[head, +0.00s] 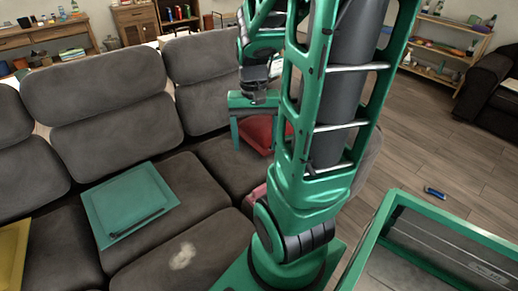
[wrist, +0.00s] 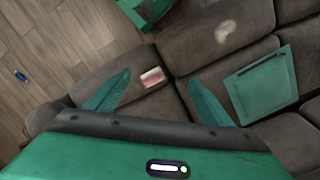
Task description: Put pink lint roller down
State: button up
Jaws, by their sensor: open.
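A small pink-and-white thing (wrist: 153,78), which looks like the pink lint roller, lies on the grey sofa seat (wrist: 110,73) in the wrist view. It sits between the lines of my two fingers, and they do not touch it in that view. In the head view only a pink bit (head: 258,192) shows beside my arm; the rest is hidden. My gripper (wrist: 158,80) is open with nothing between its fingers. In the head view my gripper (head: 256,135) hangs above the sofa, partly hidden by my arm.
A teal tray-like square (head: 105,208) with a dark stick lies on the middle seat; a pale patch (head: 182,256) is near it. A red cushion (head: 257,131) is behind my gripper. A yellow item (head: 12,250) is at left. A blue object (head: 435,192) lies on the floor.

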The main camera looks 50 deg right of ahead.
jog(key=s+a+r+n, duration=0.3)
jog(key=s+a+r, duration=0.1)
jog(key=s+a, duration=0.2)
jog(key=shift+s+r+n+t, duration=0.3)
jog(key=shift+s+r, duration=0.05)
jog(key=shift+s, duration=0.35)
jog(key=shift+w, duration=0.15)
jog(key=shift+w+f, duration=0.25)
jog(key=shift+w, duration=0.25)
jog(key=shift+c, duration=0.5)
